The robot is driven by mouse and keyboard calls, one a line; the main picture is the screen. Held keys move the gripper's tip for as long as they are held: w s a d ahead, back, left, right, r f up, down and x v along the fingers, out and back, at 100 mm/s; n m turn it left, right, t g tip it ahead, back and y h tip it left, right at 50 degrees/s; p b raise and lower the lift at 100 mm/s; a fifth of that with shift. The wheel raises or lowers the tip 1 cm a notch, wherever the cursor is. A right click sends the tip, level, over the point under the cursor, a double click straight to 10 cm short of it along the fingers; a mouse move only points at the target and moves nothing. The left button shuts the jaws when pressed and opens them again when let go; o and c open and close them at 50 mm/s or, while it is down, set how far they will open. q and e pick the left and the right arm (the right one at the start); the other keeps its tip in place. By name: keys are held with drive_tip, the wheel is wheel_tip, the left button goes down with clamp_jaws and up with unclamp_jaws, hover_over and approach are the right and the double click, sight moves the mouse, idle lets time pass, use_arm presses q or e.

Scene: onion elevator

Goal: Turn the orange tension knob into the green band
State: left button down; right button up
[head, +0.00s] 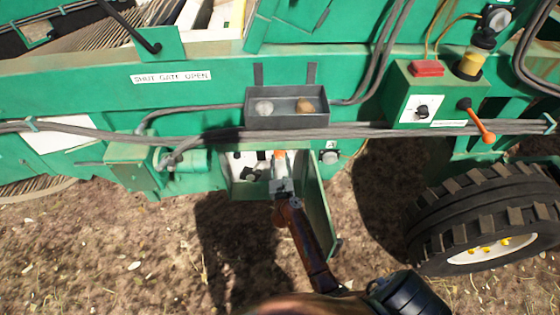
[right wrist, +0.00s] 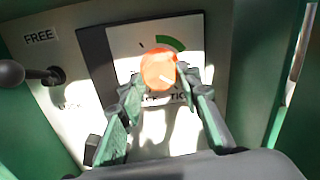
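The orange tension knob (right wrist: 158,69) sits on a white dial plate in the right wrist view. A short white mark on its face slants to the lower right. The green band (right wrist: 172,43) is an arc just above and right of the knob. My right gripper (right wrist: 159,78) has one fingertip on each side of the knob, very close to it. Whether both fingers press on it I cannot tell. In the head view the knob (head: 279,154) shows as an orange spot above my right gripper (head: 281,178), inside an open box. My left gripper is not in view.
A black lever (right wrist: 35,74) beside the label FREE is left of the dial. An open green door (head: 318,208) stands close right of my arm. A grey tray (head: 288,122) and cables cross above the box. A large tyre (head: 485,225) is at the right.

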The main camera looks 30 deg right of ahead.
drive_tip(key=c, duration=0.5)
drive_tip(key=shift+c, duration=0.8)
drive_tip(key=n+p, duration=0.3)
drive_tip(key=n, duration=0.1)
drive_tip(key=shift+r+p, duration=0.25)
drive_tip(key=shift+p, duration=0.05)
drive_tip(key=n+p, duration=0.3)
drive_tip(key=n, duration=0.2)
drive_tip(key=shift+s+d, duration=0.1)
drive_tip(key=shift+d, duration=0.05)
drive_tip(key=n+p, duration=0.3)
drive_tip(key=n, duration=0.2)
drive_tip(key=shift+n, duration=0.4)
use_arm(q)
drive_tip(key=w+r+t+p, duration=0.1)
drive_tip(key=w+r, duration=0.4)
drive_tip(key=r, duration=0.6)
drive_tip(key=shift+p, duration=0.3)
use_arm(e)
drive_tip(key=shift+n, duration=2.2)
drive_tip(key=o, duration=1.2)
drive_tip(key=shift+c, duration=0.2)
